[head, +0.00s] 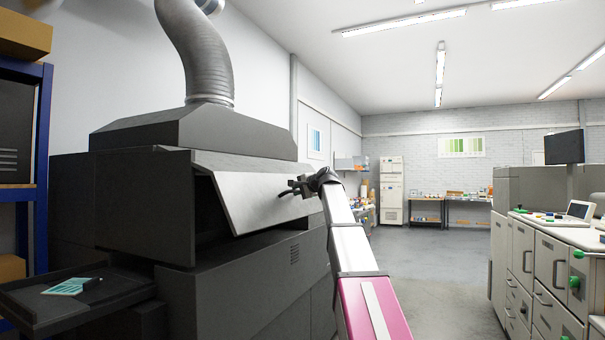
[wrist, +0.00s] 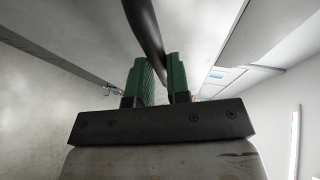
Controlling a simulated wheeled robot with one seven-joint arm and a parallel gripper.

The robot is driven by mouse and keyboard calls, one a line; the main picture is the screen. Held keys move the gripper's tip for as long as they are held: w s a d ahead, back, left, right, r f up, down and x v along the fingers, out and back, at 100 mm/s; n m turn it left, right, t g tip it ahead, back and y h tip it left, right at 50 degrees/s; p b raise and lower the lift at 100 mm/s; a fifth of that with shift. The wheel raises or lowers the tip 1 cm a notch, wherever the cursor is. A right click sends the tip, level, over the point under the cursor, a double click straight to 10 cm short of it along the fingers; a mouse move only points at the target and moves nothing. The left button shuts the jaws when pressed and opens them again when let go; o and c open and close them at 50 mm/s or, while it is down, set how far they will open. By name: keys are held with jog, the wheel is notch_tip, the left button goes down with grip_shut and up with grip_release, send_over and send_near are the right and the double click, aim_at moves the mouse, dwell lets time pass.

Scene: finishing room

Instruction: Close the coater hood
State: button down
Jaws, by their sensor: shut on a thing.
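The coater hood (head: 255,188) is a light grey panel on the front of the dark coating machine (head: 130,205). It is tilted outward from its top edge, with a dark gap beneath it. My gripper (head: 290,190) is at the hood's right side, by a thin dark handle. In the wrist view, the green fingers of my gripper (wrist: 160,82) stand on either side of the dark curved handle bar (wrist: 143,25) and are shut on it. The grip point is small and dark in the head view.
A dark tray (head: 50,310) with a teal card sits at the machine's lower left. A blue shelf rack (head: 42,160) stands at far left. Cabinets with green knobs (head: 545,265) line the right side. The grey floor (head: 430,270) between is clear.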

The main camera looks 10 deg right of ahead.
jog(key=w+a+f, duration=0.3)
jog(key=a+f, duration=0.2)
jog(key=f, duration=0.3)
jog(key=w+a+f+t, duration=0.1)
jog(key=w+a+f, duration=0.2)
jog(key=f, duration=0.5)
jog(key=shift+w+a+f+y, duration=0.3)
jog(key=shift+w+a+f, duration=0.1)
jog(key=shift+a, duration=0.6)
jog(key=c, duration=1.1)
grip_release()
jog(key=shift+w+a, duration=0.1)
jog(key=shift+w, duration=0.15)
jog(key=shift+r, duration=0.25)
jog(key=shift+s, duration=0.1)
jog(key=v, duration=1)
jog(key=shift+s+d, duration=0.3)
